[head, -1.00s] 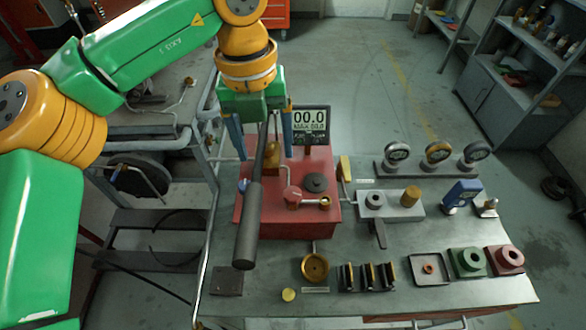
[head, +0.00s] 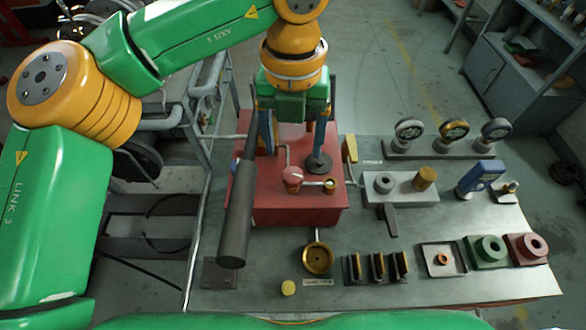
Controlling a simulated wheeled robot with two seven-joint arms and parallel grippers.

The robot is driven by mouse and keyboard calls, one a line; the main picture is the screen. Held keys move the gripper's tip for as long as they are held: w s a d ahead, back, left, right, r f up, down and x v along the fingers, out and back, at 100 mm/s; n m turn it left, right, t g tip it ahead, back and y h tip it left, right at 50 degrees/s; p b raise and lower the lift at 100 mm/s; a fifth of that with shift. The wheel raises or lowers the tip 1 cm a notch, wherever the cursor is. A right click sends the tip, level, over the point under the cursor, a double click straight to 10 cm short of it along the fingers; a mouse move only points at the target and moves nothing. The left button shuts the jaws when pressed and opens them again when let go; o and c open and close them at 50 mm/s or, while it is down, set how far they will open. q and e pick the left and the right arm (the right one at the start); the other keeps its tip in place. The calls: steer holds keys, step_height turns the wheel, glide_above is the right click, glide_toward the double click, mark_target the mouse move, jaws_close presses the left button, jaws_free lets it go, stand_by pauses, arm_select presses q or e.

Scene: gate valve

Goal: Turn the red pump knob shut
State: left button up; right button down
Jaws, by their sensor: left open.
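The red knob (head: 292,174) is a small round cap with a pale mark on top of the red pump block (head: 290,211). A short pipe links it to a brass fitting (head: 329,185) on its right. My left gripper (head: 293,152) points down over the block, its two fingers spread wide and nothing between them. In the picture its fingertips lie just above and behind the knob, apart from it. My right gripper is not in view.
A long dark pump handle (head: 236,215) slants across the block's left side. A black round cap (head: 319,163) sits by the right finger. A grey valve block (head: 400,188), gauges (head: 453,132) and a brass ring (head: 317,259) share the bench (head: 440,215).

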mark_target(293, 172)
arm_select(q)
step_height(293, 172, down, 6)
steer(key=shift+r+p, duration=0.1)
steer(key=shift+p, duration=0.45)
steer(key=shift+f, duration=0.5)
jaws_close()
